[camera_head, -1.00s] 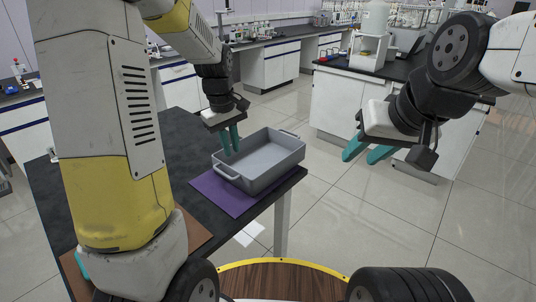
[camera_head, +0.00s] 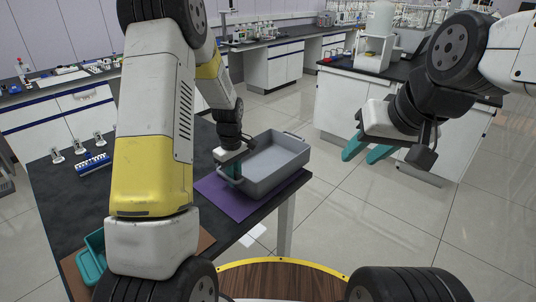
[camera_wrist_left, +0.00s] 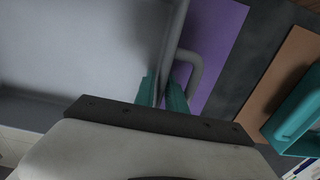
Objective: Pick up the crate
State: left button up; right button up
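The grey crate (camera_head: 282,176) is an open bin with end handles, standing on a purple mat (camera_head: 232,204) on the black table. My left gripper (camera_head: 233,171) points down at the crate's left end, by its handle. In the left wrist view its teal fingers (camera_wrist_left: 162,92) sit on either side of the crate's end wall (camera_wrist_left: 170,45), next to the looped handle (camera_wrist_left: 193,72). Whether they press on the wall cannot be told. My right gripper (camera_head: 368,151) is open and empty in the air, right of the crate and apart from it.
A teal basket (camera_head: 91,259) lies on a brown mat (camera_head: 206,240) at the table's near left, partly behind my left arm. A blue rack (camera_head: 93,165) stands at the table's far left. A white-fronted bench (camera_head: 340,104) stands beyond the crate. The floor to the right is clear.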

pick_arm(q)
grip_shut()
dwell(1.4)
